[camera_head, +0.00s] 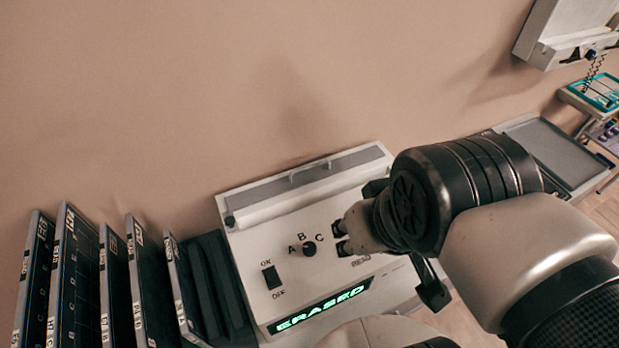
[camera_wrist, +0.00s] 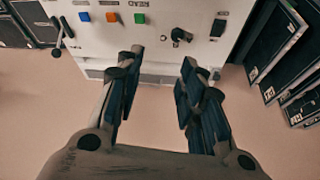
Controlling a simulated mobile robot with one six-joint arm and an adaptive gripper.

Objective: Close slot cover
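A white machine (camera_head: 290,247) stands against the wall. Its long slot cover (camera_head: 265,196), with a grey handle bar, runs along the back edge by the wall. I cannot tell how far the cover is open, and its right part is hidden by my wrist. My gripper (camera_wrist: 161,60) is open and empty in the wrist view, its two fingers spread above the machine's back edge. The cover's edge strip (camera_wrist: 157,77) shows between the fingers. In the head view my wrist hangs over the right half of the machine and hides most of the gripper.
A green display (camera_head: 320,306) reads ERASED. A black switch (camera_head: 272,277) and a letter knob (camera_head: 309,248) sit on the panel. Blue, orange and green buttons (camera_wrist: 112,17) and a side lever (camera_wrist: 58,40) show in the wrist view. Dark cartridges (camera_head: 150,285) stand at left.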

